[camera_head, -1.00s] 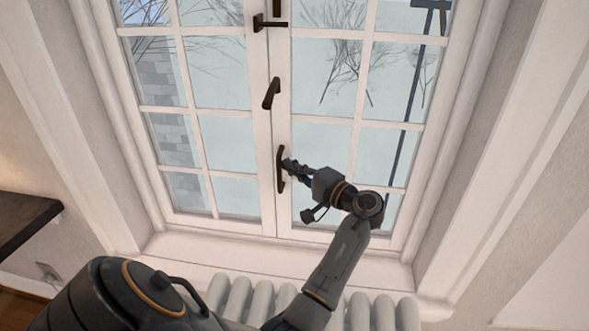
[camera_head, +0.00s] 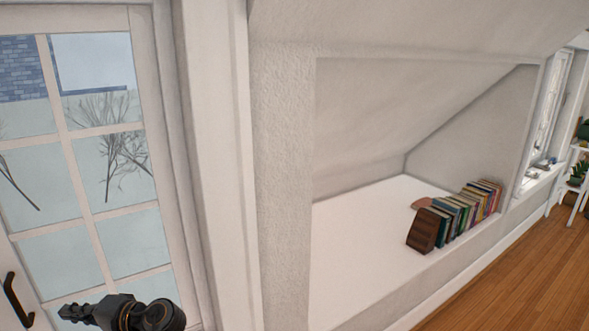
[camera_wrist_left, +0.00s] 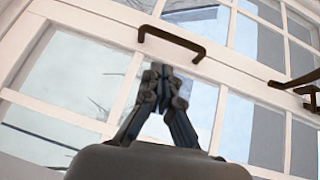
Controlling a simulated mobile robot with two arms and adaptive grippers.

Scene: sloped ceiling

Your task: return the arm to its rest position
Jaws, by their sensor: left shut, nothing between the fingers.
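My left gripper (camera_head: 76,313) shows at the bottom left of the head view, in front of the window's lower panes. In the left wrist view its fingers (camera_wrist_left: 158,72) are together and empty. They point toward the dark pull handle (camera_wrist_left: 172,42) on the white window frame, with a gap between them in the head view. The same handle (camera_head: 18,300) is at the head view's lower left edge, left of the gripper. The rest of my left arm is cut off below the picture. My right gripper is not in view.
The window (camera_head: 95,165) with white bars fills the left. A white wall niche (camera_head: 365,245) beside it holds a row of books (camera_head: 458,212). Wooden floor (camera_head: 530,270) lies open at the right. A white plant stand (camera_head: 580,185) is at the far right edge.

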